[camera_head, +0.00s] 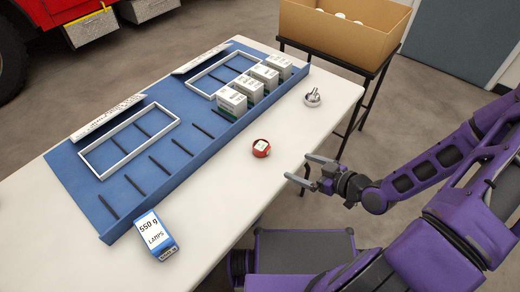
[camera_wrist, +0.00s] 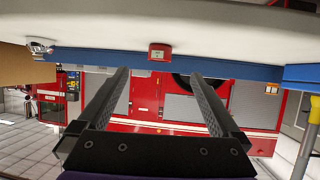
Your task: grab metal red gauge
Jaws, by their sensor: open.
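The red gauge (camera_head: 261,148) is small and round with a pale face. It sits on the white table near its front edge. It also shows in the wrist view (camera_wrist: 160,53), at the top middle, beyond the fingertips and between their lines. My gripper (camera_head: 297,170) is open and empty, a short way right of the gauge and apart from it. In the wrist view both fingers of my gripper (camera_wrist: 160,76) are spread with nothing between them.
A blue rack (camera_head: 160,165) with several white boxes (camera_head: 265,76) stands behind the gauge. A silver metal object (camera_head: 312,97) lies to the right, a lamps box (camera_head: 155,236) at the front left. A cardboard box (camera_head: 335,32) stands at the back. The white table (camera_head: 215,215) is clear around the gauge.

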